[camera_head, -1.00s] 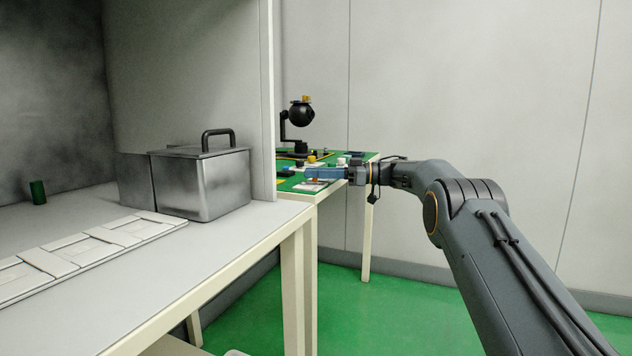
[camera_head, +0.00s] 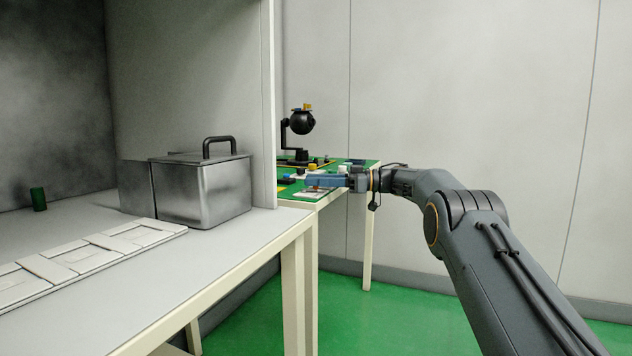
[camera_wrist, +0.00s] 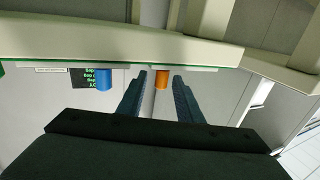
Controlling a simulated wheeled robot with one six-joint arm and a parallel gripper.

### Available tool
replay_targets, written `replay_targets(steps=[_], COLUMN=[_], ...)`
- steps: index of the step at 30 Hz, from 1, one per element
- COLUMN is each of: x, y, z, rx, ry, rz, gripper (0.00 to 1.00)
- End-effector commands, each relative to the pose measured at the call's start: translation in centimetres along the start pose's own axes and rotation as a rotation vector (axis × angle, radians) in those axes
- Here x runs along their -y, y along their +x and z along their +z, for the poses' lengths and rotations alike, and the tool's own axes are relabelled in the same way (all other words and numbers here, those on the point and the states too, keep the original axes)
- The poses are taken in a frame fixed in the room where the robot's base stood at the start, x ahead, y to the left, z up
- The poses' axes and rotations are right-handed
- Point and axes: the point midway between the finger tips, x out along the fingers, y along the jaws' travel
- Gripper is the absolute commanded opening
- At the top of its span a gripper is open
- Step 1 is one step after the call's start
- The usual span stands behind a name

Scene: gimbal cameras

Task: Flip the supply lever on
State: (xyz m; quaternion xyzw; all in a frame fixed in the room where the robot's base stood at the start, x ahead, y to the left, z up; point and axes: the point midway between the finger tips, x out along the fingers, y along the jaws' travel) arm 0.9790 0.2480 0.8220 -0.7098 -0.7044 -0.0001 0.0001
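My gripper (camera_head: 310,182) reaches left over the near edge of the green-topped table (camera_head: 340,178) in the head view. In the wrist view my gripper (camera_wrist: 159,84) is open, its two dark fingers apart. An orange cylindrical handle (camera_wrist: 162,79) shows in the gap between the fingertips, apart from both as far as I can tell. A blue cylindrical handle (camera_wrist: 103,79) is to its left, outside the fingers. Which of them is the supply lever is not readable. A small dark panel with green text (camera_wrist: 83,78) sits beside the blue handle.
A black gimbal with a ball-shaped head (camera_head: 301,122) stands on the green table. A metal box with a black handle (camera_head: 202,188) and a white panelled strip (camera_head: 95,250) are on the nearer grey bench (camera_head: 190,268). The bench's side wall (camera_head: 263,105) stands left of my gripper.

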Motion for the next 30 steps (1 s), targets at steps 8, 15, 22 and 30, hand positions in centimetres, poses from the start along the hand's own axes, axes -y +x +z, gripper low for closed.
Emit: replay_targets(steps=[8,15,22,30], x=[0.0,0.0,0.0,-0.3], y=[-2.6,-6.5,-7.8,-7.6], z=[-0.1,0.0,-0.1,-0.5], rx=[0.000,-0.001,0.000,-0.012], ry=[0.000,-0.001,0.000,-0.007], rz=[0.003,0.001,0.000,0.018], gripper=[0.33,0.33,0.33,0.33])
